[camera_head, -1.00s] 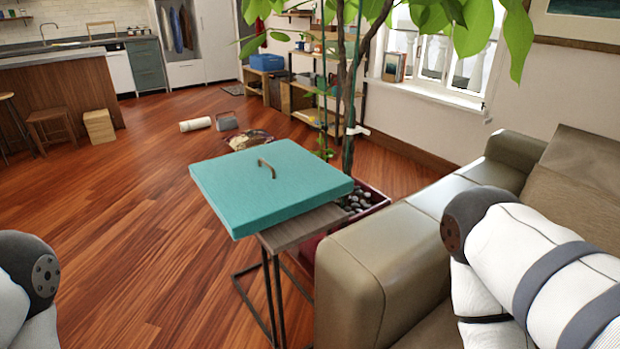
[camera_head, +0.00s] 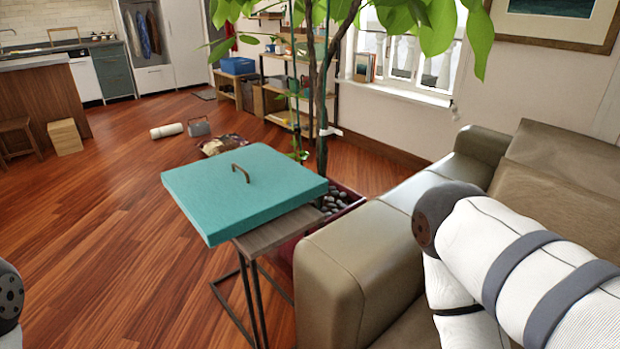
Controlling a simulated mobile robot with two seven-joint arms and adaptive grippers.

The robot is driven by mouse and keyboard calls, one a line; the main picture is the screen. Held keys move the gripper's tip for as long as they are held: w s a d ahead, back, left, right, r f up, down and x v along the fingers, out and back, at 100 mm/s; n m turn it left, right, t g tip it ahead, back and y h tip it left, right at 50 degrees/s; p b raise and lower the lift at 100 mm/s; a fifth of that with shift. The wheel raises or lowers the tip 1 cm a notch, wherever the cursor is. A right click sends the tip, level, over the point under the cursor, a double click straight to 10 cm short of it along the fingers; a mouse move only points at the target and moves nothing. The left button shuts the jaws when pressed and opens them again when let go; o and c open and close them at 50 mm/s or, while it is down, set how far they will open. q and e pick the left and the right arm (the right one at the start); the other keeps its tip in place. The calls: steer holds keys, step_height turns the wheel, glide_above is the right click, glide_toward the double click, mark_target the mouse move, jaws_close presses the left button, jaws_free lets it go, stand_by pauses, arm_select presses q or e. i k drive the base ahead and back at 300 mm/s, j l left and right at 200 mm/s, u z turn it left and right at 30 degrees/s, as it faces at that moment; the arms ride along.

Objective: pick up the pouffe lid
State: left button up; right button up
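The pouffe lid (camera_head: 225,203) is a flat teal square with a small brown curved handle (camera_head: 241,173) on its top. It lies on a small wooden side table (camera_head: 280,231) with a thin dark metal frame, and overhangs the tabletop toward the left. Neither of my grippers shows in the head view. Part of my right arm is at the right, over the sofa, and a small piece of my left arm shows at the left edge. Both are well apart from the lid.
A brown leather sofa (camera_head: 345,262) stands right beside the side table. A tall plant in a dark red pot (camera_head: 350,203) with dark stones is behind it; its leaves hang overhead. A white roll (camera_head: 166,131) and grey object (camera_head: 199,127) lie farther back.

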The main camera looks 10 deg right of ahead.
mark_target(226, 196)
steer(key=z, duration=5.6)
steer(key=u, duration=5.65)
steer(key=i+j, duration=0.2)
steer(key=j, duration=0.2)
steer(key=i+j, duration=0.2)
steer(key=j, duration=0.2)
steer(key=i+j, duration=0.25)
steer(key=j, duration=0.15)
